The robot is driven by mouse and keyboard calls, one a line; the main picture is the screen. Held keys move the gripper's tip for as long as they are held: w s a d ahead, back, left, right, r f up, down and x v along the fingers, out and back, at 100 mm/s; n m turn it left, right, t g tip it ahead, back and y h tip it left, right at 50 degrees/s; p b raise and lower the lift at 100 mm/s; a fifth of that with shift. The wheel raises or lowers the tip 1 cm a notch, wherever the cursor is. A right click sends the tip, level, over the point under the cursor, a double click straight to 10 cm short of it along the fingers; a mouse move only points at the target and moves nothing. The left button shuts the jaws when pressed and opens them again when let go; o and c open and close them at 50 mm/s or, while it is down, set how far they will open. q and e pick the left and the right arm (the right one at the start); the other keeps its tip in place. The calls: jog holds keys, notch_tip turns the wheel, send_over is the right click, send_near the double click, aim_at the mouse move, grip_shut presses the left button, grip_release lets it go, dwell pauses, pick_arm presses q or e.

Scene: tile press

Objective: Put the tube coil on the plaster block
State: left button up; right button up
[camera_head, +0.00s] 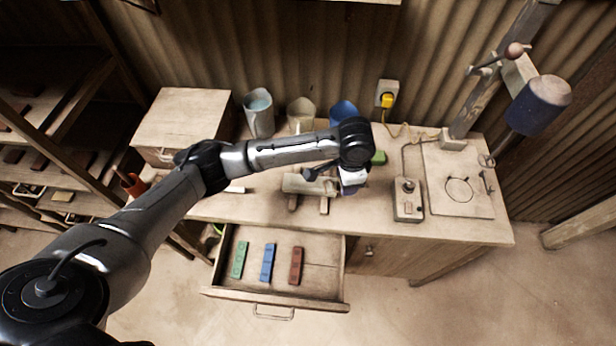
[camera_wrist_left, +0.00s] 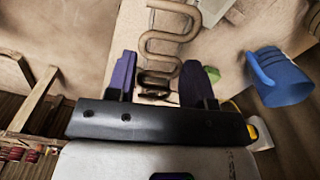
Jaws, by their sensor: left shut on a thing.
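My left gripper (camera_wrist_left: 155,85) is shut on the tube coil (camera_wrist_left: 172,40), a brownish tube bent into several loops. The coil runs up from between the dark fingers in the left wrist view. In the head view my left gripper (camera_head: 338,174) is over the bench, and the coil cannot be made out there. A pale block on two short battens (camera_head: 300,185), which looks like the plaster block, lies just left of the gripper. The arm partly covers this area, and I cannot tell whether coil and block touch. My right gripper is not in view.
A blue mug (camera_head: 343,112) and other cups stand behind my arm; the mug also shows in the wrist view (camera_wrist_left: 282,78). A control box (camera_head: 407,200) is to the right. A wooden box (camera_head: 185,115) is at left. The open drawer (camera_head: 325,280) holds three coloured bars.

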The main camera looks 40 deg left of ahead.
pick_arm(q)
jog(key=shift+s+m, duration=0.2)
jog(key=shift+m, duration=1.1)
jog(key=shift+a+f, duration=0.1)
jog(key=shift+a, duration=0.15)
send_over(310, 185)
jog(key=shift+m, duration=0.3)
jog(key=f, duration=0.6)
jog(key=shift+w+a+f+b, duration=0.3)
jog(key=shift+f+b, duration=0.1)
jog(key=shift+f, duration=2)
jog(key=shift+f, duration=0.15)
jog(key=o, duration=0.9)
